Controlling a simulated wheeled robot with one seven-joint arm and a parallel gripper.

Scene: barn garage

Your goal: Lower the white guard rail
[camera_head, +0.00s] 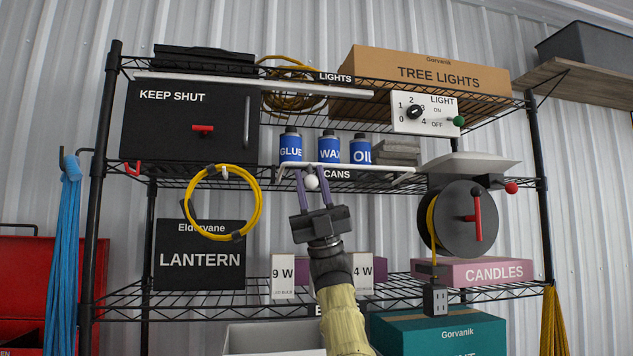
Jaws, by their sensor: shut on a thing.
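The white guard rail (375,170) runs along the front edge of the middle shelf, below the blue GLUE (290,146), WAX (329,148) and OIL (360,150) cans. A round white knob (312,182) shows just under the rail, between my fingers. My gripper (311,176) reaches up from below with its two purple fingers at the rail's left part, shut on the knob. The exact contact at the fingertips is too small to see. The CANS label sits right beside the rail, and the lower parts of the cans are partly hidden by the rail.
A yellow cable coil (222,238) hangs left of my gripper. A black reel (458,220) with a red handle hangs at right. The LANTERN box (200,255) and small bulb boxes (283,275) stand on the lower shelf. A long white bar (250,84) crosses the upper shelf.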

